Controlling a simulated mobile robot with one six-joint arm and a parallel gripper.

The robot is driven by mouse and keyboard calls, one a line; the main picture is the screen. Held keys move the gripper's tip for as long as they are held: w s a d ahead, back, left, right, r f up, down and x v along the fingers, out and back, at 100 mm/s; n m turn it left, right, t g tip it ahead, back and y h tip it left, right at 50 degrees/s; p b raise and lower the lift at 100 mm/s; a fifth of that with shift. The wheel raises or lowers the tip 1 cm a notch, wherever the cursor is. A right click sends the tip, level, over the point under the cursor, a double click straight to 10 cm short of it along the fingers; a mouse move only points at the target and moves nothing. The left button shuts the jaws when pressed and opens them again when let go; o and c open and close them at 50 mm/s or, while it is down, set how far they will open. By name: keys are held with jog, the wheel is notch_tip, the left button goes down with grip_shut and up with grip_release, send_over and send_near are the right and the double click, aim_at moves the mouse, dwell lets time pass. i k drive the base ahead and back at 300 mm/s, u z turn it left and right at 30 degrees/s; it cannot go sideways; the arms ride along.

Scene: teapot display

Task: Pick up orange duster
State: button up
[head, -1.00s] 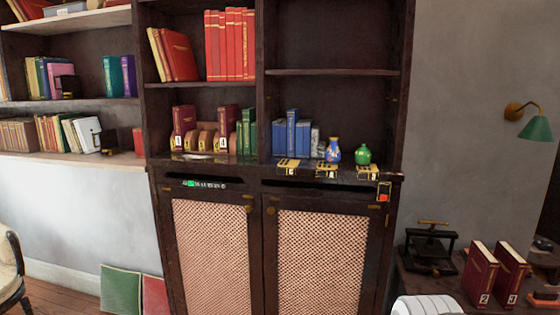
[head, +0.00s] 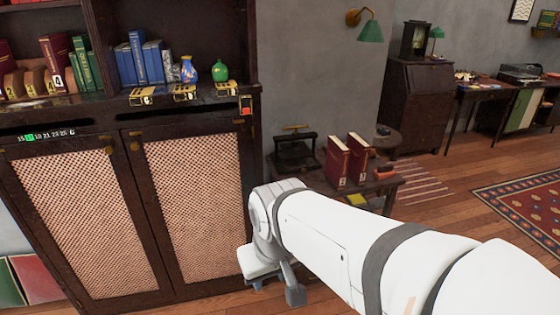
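A small orange item (head: 384,172), which looks like the duster, lies on the low dark table (head: 397,185) right of the cabinet, to the right of two red books. It is small in the picture, so its details are unclear. My gripper (head: 276,290) hangs at the end of my white arm, in front of the cabinet's lower right side. It is left of the orange item, lower in the picture and apart from it. Its two fingers look spread, with nothing seen between them.
Two upright red books (head: 347,160) and a black press (head: 295,150) stand on the same table. A yellow item (head: 357,200) sits below its front edge. The dark cabinet (head: 135,190) stands left. Open wooden floor (head: 450,205) lies to the right, with a red rug (head: 530,205).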

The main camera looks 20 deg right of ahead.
aim_at(383, 172)
jog(key=z, duration=1.4)
